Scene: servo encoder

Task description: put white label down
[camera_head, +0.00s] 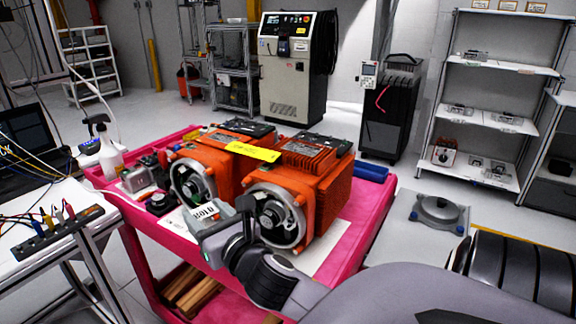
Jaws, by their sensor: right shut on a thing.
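A small white label (205,212) with black lettering shows at the tip of my right gripper (222,218). The gripper is shut on it, in front of the left part of two orange servo motors (310,181). The fingertips are small and partly hidden, so the exact grip is hard to see. The motors stand on a pink cart (366,236), with a yellow tag (252,151) across their tops. I cannot tell whether the label touches the cart top. My left gripper is not in view.
A white sheet (176,231) lies on the cart's front left. Small grey and black parts (138,179) sit at the cart's left, and a blue tray (370,172) at its right. A bench (40,262) with wires stands left. Shelves (490,123) stand back right.

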